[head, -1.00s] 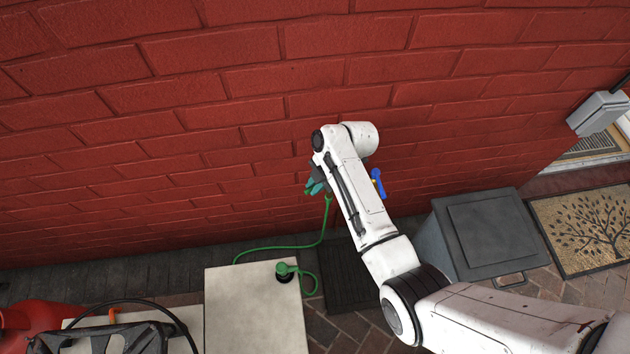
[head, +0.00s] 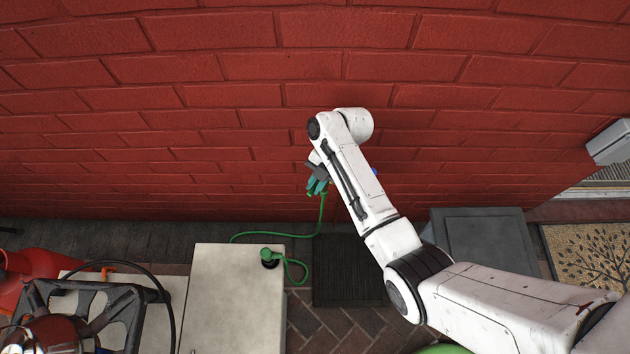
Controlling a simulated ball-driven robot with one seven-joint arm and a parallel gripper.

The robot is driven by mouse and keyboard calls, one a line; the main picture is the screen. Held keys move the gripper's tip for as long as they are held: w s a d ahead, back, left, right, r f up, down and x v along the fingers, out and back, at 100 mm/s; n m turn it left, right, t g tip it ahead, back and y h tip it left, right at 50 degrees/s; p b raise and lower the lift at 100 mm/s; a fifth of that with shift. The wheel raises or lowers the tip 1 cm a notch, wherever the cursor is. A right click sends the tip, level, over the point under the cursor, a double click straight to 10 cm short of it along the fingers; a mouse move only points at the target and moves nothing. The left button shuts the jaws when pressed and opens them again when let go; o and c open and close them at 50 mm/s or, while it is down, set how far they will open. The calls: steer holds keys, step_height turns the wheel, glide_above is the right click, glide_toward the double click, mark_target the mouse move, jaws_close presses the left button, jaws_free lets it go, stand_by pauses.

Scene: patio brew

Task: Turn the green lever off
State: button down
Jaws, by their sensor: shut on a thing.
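My gripper (head: 318,187) is at the red brick wall, left of my forearm, with its teal fingertips pointing down. It is shut on a small green thing at the wall, at the top end of the green hose; this looks like the green lever (head: 311,194). The fingers hide most of it, so its exact angle cannot be told. A sliver of a blue part (head: 374,171) shows just right of my forearm; the rest is hidden behind the arm.
A grey bin (head: 485,240) stands right. A black burner frame (head: 120,315) and red tank (head: 35,263) are at lower left.

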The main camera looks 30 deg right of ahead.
steer(key=shift+d, duration=0.1)
stand_by(0.4)
steer(key=c, duration=1.1)
jaws_free()
steer(key=shift+c, duration=0.2)
steer(key=shift+r, duration=0.1)
steer(key=shift+r, duration=0.25)
step_height(320, 180, up, 3)
steer(key=shift+f, duration=0.15)
steer(key=s+r+p, duration=0.4)
steer(key=s+r, duration=0.5)
steer(key=s, duration=0.5)
steer(key=shift+r, duration=0.3)
